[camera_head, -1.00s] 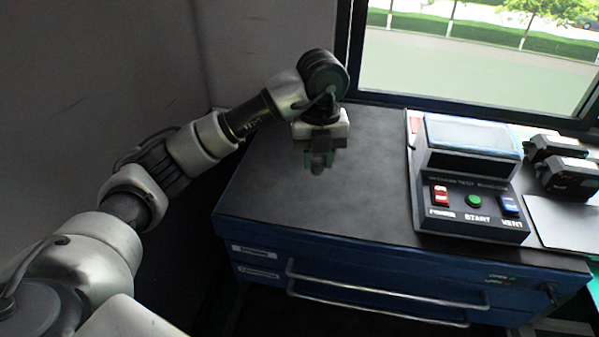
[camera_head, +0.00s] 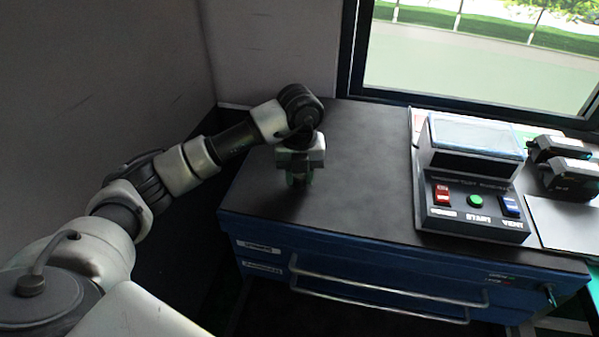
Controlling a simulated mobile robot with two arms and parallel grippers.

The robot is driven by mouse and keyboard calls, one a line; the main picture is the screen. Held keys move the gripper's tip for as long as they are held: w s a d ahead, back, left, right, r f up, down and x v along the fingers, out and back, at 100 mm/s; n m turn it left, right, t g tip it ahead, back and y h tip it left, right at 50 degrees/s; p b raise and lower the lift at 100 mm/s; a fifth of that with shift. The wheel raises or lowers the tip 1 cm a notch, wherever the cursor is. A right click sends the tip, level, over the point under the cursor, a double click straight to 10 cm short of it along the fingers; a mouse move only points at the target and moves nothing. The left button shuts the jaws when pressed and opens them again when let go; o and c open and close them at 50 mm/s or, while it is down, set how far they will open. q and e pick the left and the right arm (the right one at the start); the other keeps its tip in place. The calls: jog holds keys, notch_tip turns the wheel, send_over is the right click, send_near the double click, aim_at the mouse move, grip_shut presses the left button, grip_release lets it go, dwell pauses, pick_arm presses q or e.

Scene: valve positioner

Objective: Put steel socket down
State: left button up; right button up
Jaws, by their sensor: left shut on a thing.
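My left gripper (camera_head: 298,178) points down over the left part of the dark cabinet top (camera_head: 350,190). It is shut on the steel socket, which is small and mostly hidden between the fingers. The fingertips are low, close to the surface; I cannot tell whether the socket touches it. My right gripper is not in view.
A test console (camera_head: 473,205) with a red switch, a green button and a blue switch stands right of the gripper. Two dark devices (camera_head: 568,176) and a grey plate (camera_head: 565,222) lie farther right. The cabinet top between gripper and console is clear. A wall and window stand behind.

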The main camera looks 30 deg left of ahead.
pick_arm(q)
jog(key=o, duration=0.9)
jog(key=shift+f, duration=0.1)
jog(key=shift+o, duration=0.2)
notch_tip(320, 180, up, 12)
jog(key=shift+r, duration=0.2)
